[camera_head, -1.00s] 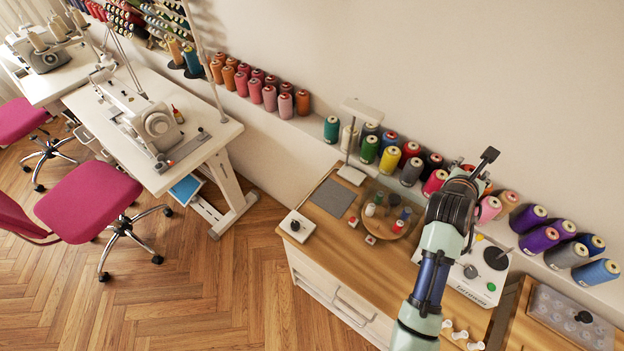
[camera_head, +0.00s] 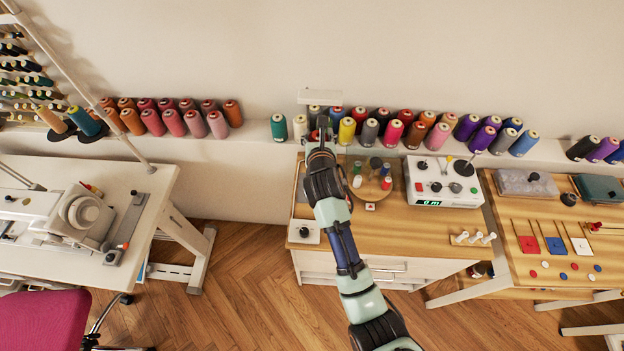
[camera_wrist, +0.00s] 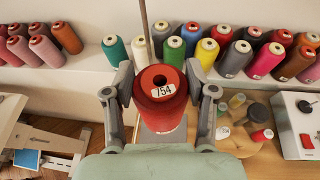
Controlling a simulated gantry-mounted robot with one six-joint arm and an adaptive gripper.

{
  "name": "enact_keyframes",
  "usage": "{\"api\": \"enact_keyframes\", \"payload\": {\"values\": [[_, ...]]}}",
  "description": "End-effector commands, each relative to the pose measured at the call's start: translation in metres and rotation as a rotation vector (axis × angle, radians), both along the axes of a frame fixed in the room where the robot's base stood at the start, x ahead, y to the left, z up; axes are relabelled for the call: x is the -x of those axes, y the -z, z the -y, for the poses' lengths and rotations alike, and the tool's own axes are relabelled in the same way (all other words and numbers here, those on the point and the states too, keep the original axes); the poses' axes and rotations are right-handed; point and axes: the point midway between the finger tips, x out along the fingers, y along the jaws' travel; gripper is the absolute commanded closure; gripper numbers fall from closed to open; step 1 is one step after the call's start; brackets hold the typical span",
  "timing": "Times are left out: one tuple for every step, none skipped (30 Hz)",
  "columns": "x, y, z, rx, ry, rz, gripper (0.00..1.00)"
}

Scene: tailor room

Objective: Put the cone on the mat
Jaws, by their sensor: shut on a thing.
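In the wrist view, a red thread cone (camera_wrist: 160,112) with a white "754" label is held upright between the two fingers of my gripper (camera_wrist: 164,92). In the head view my gripper (camera_head: 321,130) is near the shelf, over the left back part of the wooden table, and my arm hides the cone. A grey patch (camera_wrist: 146,137), likely the mat, shows partly behind and below the cone in the wrist view. My arm covers most of that area in the head view. I cannot tell the gap between cone and mat.
A shelf with several coloured cones (camera_head: 347,130) runs along the back wall. A lamp (camera_head: 319,97) stands close by my gripper. Right of my arm are a round tray with small spools (camera_head: 372,188) and a white control box (camera_head: 442,183). A white box with a black knob (camera_head: 304,231) is front left.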

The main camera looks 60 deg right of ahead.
Motion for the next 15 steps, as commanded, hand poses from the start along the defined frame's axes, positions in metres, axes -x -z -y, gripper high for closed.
{"api": "enact_keyframes", "payload": {"values": [[0.000,0.023,0.000,-0.002,0.000,-0.004,1.00],[0.000,0.033,0.000,-0.003,0.000,-0.005,1.00],[0.000,0.047,0.000,-0.003,0.000,-0.004,1.00],[0.000,0.056,0.000,-0.002,-0.001,-0.004,1.00],[0.000,0.066,-0.001,-0.002,0.000,-0.004,1.00],[0.000,0.078,0.000,-0.002,-0.001,-0.003,1.00],[0.000,0.087,0.000,-0.002,-0.001,-0.003,1.00],[0.000,0.095,0.000,-0.002,-0.001,-0.003,1.00],[0.000,0.105,0.000,-0.001,-0.001,-0.003,1.00],[0.000,0.111,0.000,-0.001,0.000,-0.002,1.00],[0.000,0.115,0.000,0.000,-0.001,-0.002,1.00],[0.000,0.120,0.000,0.001,-0.001,-0.002,1.00],[0.000,0.123,0.000,0.000,0.000,-0.001,1.00],[0.000,0.124,0.000,0.000,0.000,0.000,1.00],[0.000,0.125,0.000,0.000,0.000,0.001,1.00]]}}
